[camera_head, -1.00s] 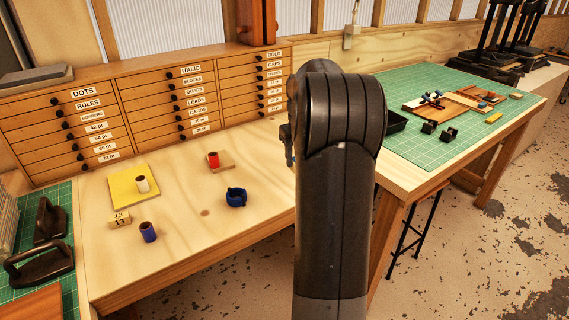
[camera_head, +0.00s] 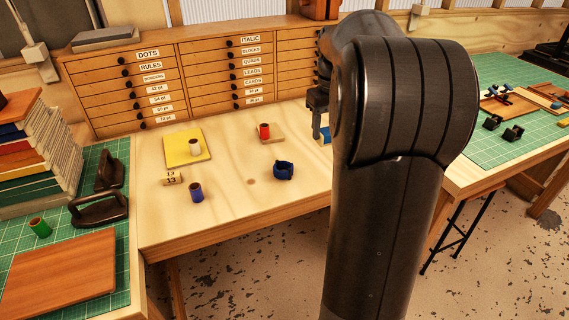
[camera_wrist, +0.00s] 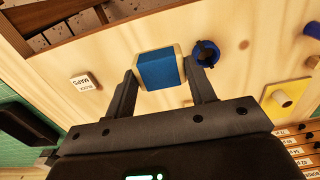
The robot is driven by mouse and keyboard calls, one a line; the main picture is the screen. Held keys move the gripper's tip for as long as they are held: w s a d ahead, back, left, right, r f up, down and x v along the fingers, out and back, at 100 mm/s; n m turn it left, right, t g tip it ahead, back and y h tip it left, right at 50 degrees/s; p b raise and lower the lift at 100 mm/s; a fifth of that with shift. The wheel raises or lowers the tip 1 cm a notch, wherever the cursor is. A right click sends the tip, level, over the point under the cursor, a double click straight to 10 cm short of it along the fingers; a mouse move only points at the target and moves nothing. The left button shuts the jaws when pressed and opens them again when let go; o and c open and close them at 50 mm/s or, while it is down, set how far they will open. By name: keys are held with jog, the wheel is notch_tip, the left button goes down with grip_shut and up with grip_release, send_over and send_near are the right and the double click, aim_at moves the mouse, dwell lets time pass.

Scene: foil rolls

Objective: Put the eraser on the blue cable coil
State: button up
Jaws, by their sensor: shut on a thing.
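The eraser, a block with a blue sleeve and cream edges (camera_wrist: 161,69), is between the fingers of my gripper (camera_wrist: 164,78) in the wrist view. My gripper is shut on it. In the head view, a bit of the blue eraser (camera_head: 326,135) shows below my gripper (camera_head: 318,122), and my arm hides the rest. The blue cable coil (camera_head: 284,170) lies on the wooden bench, left of and nearer than my gripper in the head view. In the wrist view the coil (camera_wrist: 207,53) is just right of the eraser and apart from it.
A red roll (camera_head: 264,131) stands on a wooden block. A pale roll (camera_head: 195,147) stands on a yellow pad (camera_head: 178,152). A dark blue roll (camera_head: 197,193) and a numbered block (camera_head: 172,177) are left of the coil. Drawers (camera_head: 200,80) line the back. Bench around the coil is clear.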

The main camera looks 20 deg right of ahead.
jog(key=w+a+f, duration=0.2)
jog(key=a, duration=0.1)
jog(key=w+a+f, duration=0.2)
jog(key=w+a, duration=0.1)
jog(key=w+a+f, duration=0.3)
jog(key=shift+f, duration=1.95)
jog(key=shift+f, duration=0.1)
jog(key=o, duration=1)
